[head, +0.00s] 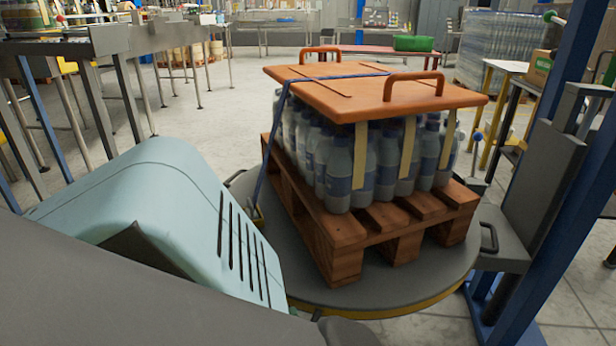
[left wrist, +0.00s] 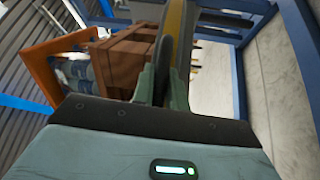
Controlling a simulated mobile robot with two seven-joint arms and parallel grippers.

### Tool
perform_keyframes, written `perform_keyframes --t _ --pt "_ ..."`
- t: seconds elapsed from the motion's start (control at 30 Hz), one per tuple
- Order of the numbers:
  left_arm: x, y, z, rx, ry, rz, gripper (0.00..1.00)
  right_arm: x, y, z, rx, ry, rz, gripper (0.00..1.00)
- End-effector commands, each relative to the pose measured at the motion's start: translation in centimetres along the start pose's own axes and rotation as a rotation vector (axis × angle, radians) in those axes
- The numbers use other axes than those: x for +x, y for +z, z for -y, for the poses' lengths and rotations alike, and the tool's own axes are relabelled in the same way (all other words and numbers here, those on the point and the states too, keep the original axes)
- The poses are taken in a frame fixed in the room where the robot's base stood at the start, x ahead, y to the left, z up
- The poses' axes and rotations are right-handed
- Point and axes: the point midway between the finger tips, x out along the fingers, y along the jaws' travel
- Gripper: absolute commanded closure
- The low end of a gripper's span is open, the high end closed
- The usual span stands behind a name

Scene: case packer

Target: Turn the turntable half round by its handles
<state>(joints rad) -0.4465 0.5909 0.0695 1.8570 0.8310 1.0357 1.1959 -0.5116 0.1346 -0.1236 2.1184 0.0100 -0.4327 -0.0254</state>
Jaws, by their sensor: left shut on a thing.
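The round grey turntable (head: 430,288) with a yellow edge carries a wooden pallet (head: 345,235) of bottles (head: 340,175). One dark turntable handle (head: 489,238) sticks up at its right rim. My left gripper (head: 240,255) is at the turntable's left rim; its pale body hides its fingers there. In the left wrist view, the fingers (left wrist: 162,80) are closed at the yellow rim (left wrist: 174,40), on what looks like a turntable handle, mostly hidden between them. The pallet also shows beyond them (left wrist: 125,55). My right gripper is not in view.
An orange top board (head: 390,88) with two handles covers the bottles, tied with a blue strap (head: 285,115). A blue post (head: 555,200) and grey machine part (head: 540,165) stand close at the right. Conveyor frames (head: 110,45) stand back left; the floor between is clear.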

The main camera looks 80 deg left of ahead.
Motion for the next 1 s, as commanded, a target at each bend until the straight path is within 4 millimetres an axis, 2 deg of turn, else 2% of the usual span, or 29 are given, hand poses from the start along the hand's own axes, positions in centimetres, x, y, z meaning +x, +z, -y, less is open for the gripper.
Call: perform_keyframes --t 0.3,0.8,0.83,1.0 --pt "-1.7 -1.9 0.0 -0.008 0.007 0.052 1.0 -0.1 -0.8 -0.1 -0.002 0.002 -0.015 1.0" --pt "-1.9 -2.2 0.1 -0.009 0.009 0.056 1.0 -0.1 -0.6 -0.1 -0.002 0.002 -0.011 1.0" --pt "-1.9 -2.2 0.1 -0.009 0.009 0.056 0.83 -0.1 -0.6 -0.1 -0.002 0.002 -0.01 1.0" --pt "-1.9 -2.2 0.1 -0.009 0.009 0.058 0.64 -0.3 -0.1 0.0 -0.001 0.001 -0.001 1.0"
